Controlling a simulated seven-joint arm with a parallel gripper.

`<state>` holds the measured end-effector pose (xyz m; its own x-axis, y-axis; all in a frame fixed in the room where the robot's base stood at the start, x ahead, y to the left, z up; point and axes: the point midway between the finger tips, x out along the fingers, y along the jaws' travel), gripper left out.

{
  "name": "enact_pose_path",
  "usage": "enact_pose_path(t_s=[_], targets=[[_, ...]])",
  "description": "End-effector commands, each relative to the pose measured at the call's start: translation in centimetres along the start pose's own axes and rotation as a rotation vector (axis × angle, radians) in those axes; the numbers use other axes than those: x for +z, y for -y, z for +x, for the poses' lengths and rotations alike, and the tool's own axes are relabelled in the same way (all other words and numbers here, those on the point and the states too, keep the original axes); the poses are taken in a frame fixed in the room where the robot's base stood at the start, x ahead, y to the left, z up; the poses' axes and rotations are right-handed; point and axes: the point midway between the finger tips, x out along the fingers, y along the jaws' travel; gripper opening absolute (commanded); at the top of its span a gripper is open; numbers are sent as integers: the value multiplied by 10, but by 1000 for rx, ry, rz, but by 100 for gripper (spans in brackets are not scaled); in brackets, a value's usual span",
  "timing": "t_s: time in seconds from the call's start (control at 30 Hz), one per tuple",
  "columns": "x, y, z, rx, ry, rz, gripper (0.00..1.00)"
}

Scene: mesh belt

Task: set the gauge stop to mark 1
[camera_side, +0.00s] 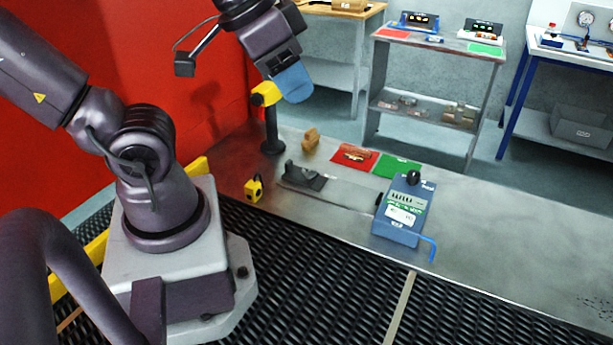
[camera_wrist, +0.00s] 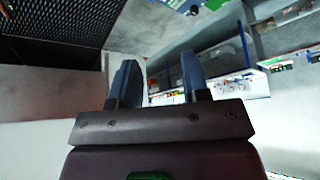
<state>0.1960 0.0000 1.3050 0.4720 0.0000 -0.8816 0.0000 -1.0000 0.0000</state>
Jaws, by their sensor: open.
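A dark sliding block (camera_side: 303,179), which looks like the gauge stop, sits at the left end of a flat grey bar (camera_side: 345,193) on the bench. At the bar's right end stands a blue box (camera_side: 397,229) with a black knob (camera_side: 413,177) and printed labels. The marks are too small to read. My gripper (camera_side: 292,86) is high above the bench, up and behind the block, well apart from it. In the wrist view, its two blue fingers (camera_wrist: 157,88) are spread with nothing between them. I cannot make out the stop there.
A black post with a yellow head (camera_side: 264,94) stands near my gripper. A wooden block (camera_side: 311,138), red mat (camera_side: 344,154), green mat (camera_side: 400,166) and small yellow item (camera_side: 252,190) lie around the bar. The bench's right side is clear. Black mesh belt (camera_side: 310,290) runs in front.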

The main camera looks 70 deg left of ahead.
Motion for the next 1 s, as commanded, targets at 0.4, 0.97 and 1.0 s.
enact_pose_path(t_s=[0.4, 0.97, 1.0], targets=[[0, 0, 0, 0, 0, 0, 43], [3, 93, 75, -111, 336, -376, 38], [4, 107, 85, -118, 367, -422, 38]])
